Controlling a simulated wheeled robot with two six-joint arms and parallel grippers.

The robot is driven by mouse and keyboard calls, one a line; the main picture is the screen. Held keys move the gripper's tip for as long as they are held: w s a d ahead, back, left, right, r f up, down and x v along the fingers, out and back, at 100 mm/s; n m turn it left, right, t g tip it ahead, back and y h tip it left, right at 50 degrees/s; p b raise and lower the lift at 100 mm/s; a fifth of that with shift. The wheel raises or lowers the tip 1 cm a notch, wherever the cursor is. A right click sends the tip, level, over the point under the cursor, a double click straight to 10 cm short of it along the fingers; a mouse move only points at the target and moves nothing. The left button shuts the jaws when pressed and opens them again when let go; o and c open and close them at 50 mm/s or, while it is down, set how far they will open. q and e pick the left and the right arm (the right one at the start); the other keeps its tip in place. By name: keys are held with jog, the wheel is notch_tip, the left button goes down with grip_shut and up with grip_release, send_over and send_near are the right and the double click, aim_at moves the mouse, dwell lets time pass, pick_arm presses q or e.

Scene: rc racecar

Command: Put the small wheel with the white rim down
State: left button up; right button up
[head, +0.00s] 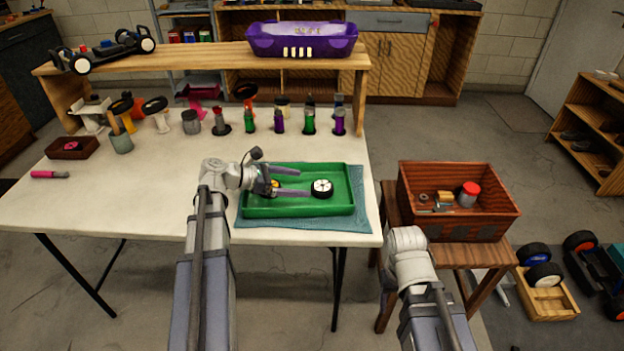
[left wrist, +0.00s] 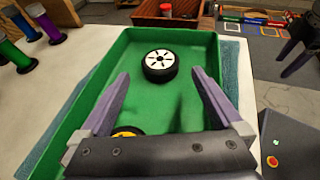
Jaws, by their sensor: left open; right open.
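The small wheel with the white rim (head: 321,188) lies flat in the green tray (head: 300,209), right of its middle. In the left wrist view the wheel (left wrist: 160,65) sits just beyond the fingertips, apart from them. My left gripper (head: 305,180) is open and empty over the tray, its fingers spread and pointing at the wheel. A yellow-rimmed wheel (left wrist: 127,132) lies in the tray near the left finger's base, partly hidden by the gripper. My right arm shows at the lower right in the head view, but its fingers are not visible.
The tray stands on a blue cloth (head: 364,212) at the table's right edge. Several colored bottles and small items line the table's back. A wooden crate (head: 470,228) with a red-capped jar stands on a stool to the right. A shelf (head: 215,56) holds a purple basin (head: 302,42).

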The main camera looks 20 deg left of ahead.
pick_arm(q)
jog(key=shift+p+v, duration=0.45)
jog(key=shift+v, duration=1.25)
